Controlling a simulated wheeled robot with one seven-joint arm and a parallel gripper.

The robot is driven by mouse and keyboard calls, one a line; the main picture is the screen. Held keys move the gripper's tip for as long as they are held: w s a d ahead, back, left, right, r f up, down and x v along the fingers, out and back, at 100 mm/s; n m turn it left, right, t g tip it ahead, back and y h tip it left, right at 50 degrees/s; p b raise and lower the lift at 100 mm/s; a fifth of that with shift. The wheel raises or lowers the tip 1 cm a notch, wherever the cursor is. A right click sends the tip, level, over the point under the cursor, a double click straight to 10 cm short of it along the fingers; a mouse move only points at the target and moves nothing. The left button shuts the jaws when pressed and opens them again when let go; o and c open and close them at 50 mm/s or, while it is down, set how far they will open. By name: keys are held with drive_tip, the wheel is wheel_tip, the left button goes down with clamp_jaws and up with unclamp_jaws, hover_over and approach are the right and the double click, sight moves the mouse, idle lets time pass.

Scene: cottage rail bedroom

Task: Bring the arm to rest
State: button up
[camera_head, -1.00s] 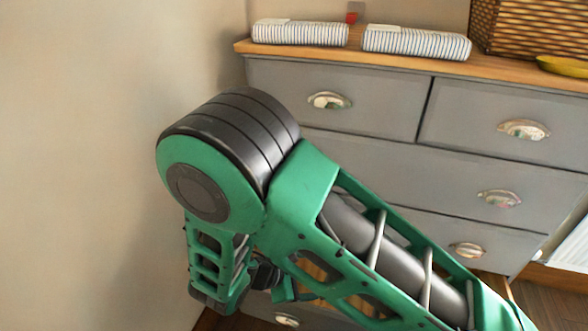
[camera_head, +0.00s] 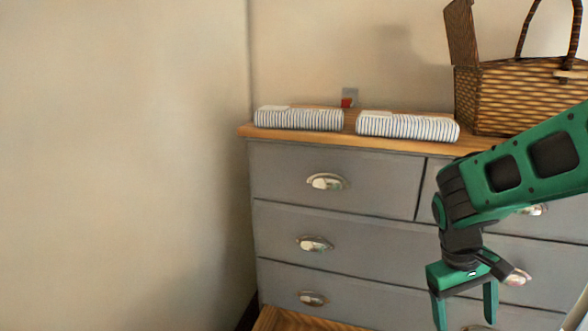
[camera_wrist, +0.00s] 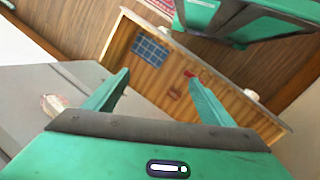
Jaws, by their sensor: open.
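My gripper (camera_head: 465,312) hangs at the lower right of the head view, fingers pointing down, in front of the grey chest of drawers (camera_head: 330,222). Its two green fingers are apart with nothing between them. In the wrist view my gripper (camera_wrist: 155,90) is also open and empty. My green and black arm reaches in from the right edge of the head view, partly covering the chest's right-hand drawers.
Two striped folded cloths (camera_head: 298,118) (camera_head: 407,126) and a wicker basket (camera_head: 520,92) stand on the wooden chest top. A small red object (camera_head: 347,102) is behind them. A bare wall (camera_head: 120,160) fills the left.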

drive_tip(key=s+d+r+m+y, duration=0.1)
drive_tip(key=s+d+r+m, duration=0.2)
drive_tip(key=s, duration=0.4)
drive_tip(key=s+d+r+m+t+y, duration=0.1)
drive_tip(key=s+d+r+m+y, duration=0.1)
drive_tip(key=s, duration=0.5)
drive_tip(key=d+m, duration=0.1)
drive_tip(key=m, duration=0.1)
drive_tip(key=shift+r+m+t, duration=0.3)
drive_tip(key=shift+r+m, duration=0.1)
drive_tip(key=shift+w+f, duration=0.25)
drive_tip(key=shift+w, duration=0.4)
drive_tip(key=o, duration=0.6)
